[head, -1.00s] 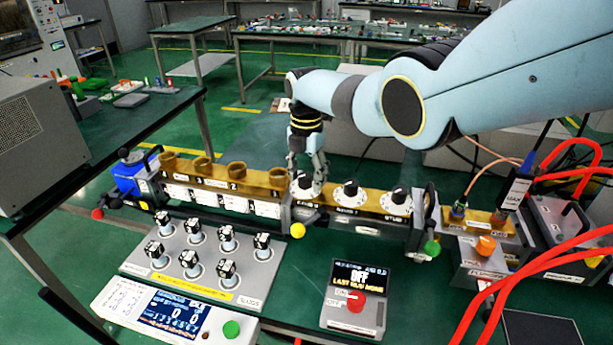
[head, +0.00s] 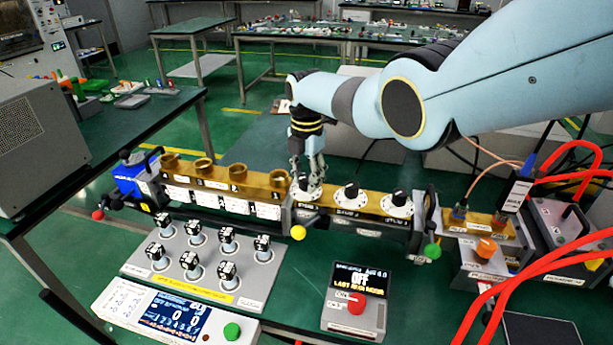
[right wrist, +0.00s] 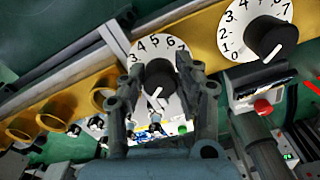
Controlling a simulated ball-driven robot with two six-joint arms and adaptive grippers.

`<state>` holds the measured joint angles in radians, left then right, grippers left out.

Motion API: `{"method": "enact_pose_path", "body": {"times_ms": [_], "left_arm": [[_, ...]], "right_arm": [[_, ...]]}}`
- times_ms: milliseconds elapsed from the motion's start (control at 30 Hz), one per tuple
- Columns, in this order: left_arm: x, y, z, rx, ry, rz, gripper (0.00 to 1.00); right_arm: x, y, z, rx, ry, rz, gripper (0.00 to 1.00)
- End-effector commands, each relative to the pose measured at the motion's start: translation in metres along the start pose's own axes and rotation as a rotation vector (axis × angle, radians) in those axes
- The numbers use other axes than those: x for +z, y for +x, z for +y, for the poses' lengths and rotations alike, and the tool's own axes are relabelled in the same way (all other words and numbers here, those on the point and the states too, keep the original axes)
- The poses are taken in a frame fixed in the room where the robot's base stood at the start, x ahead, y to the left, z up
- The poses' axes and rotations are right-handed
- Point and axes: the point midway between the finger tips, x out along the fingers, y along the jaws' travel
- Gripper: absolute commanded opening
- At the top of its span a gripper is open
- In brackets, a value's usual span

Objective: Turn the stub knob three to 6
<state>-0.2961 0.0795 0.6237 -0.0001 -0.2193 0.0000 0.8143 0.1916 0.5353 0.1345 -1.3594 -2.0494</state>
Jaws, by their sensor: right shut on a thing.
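Three black knobs on white dials stand on the brass-topped bar. My right gripper (head: 308,189) reaches down over the leftmost knob and is shut on it. In the right wrist view this held knob (right wrist: 158,76) sits between the two fingers, with one finger on each side. Its dial (right wrist: 143,47) shows 3 to 6 along the upper edge; its white mark points toward the bottom of that picture. The middle knob (head: 351,190) and right knob (head: 399,197) are free. The labels are too blurred to read surely. My left gripper is not in view.
Brass ring ports (head: 204,165) line the bar to the left. A panel of several small knobs (head: 228,267) and a display box (head: 177,313) stand in front. A box reading OFF with a red button (head: 356,303) is at front centre. Red cables (head: 530,275) crowd the right.

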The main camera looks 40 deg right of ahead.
Motion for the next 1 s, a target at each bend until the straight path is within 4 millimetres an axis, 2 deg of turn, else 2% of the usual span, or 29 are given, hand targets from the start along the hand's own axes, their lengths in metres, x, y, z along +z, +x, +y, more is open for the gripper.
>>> {"method": "enact_pose_path", "body": {"times_ms": [233,1000], "left_arm": [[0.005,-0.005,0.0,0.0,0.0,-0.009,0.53],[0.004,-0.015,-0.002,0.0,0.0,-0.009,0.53]], "right_arm": [[0.0,-0.001,-0.001,0.001,0.21,-0.001,0.0],[-0.002,0.0,-0.003,0.0,0.942,-0.001,0.0]]}}
